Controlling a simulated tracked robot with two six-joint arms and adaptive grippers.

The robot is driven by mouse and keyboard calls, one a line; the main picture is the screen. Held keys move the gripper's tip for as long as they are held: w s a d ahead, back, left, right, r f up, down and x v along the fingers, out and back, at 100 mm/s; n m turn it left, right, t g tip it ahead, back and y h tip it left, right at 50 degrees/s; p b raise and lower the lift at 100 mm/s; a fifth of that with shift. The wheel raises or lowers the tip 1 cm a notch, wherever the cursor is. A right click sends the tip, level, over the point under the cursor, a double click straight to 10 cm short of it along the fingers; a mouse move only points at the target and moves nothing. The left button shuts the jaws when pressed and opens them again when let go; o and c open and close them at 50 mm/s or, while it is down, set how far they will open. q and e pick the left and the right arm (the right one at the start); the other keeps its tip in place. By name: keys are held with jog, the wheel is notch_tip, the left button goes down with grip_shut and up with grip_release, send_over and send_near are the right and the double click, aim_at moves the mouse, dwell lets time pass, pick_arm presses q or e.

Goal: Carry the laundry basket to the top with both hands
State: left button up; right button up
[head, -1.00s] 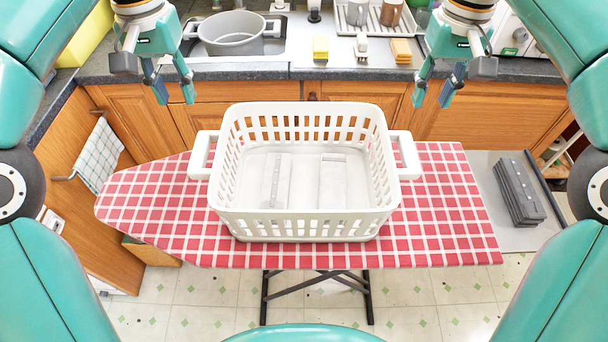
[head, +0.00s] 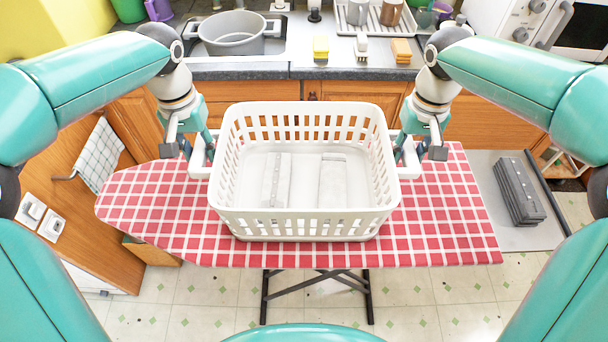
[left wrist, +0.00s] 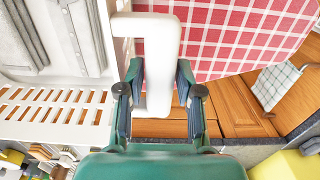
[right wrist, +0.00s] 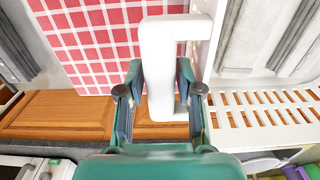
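The white laundry basket (head: 304,226) stands upright on the red checked ironing board (head: 140,205), with two folded pale cloths (head: 332,180) inside. It has a loop handle at each end. My left gripper (head: 203,150) is at the left handle (left wrist: 158,60); in the left wrist view its open fingers (left wrist: 160,75) lie on either side of the handle's bar. My right gripper (head: 408,150) is at the right handle (right wrist: 160,55); in the right wrist view its open fingers (right wrist: 160,75) also straddle the bar. Firm contact cannot be made out.
A grey surface (head: 500,225) with a dark slatted item (head: 520,190) adjoins the board's right end.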

pick_arm(q)
jog(key=shift+f, duration=0.1)
jog(key=shift+c, duration=0.3)
pick_arm(e)
jog(key=shift+f, duration=0.1)
jog(key=shift+c, duration=0.3)
pick_arm(q)
grip_shut()
pick_arm(e)
grip_shut()
pick_arm(q)
jog(key=shift+r, duration=0.2)
pick_arm(e)
jog(key=shift+r, duration=0.2)
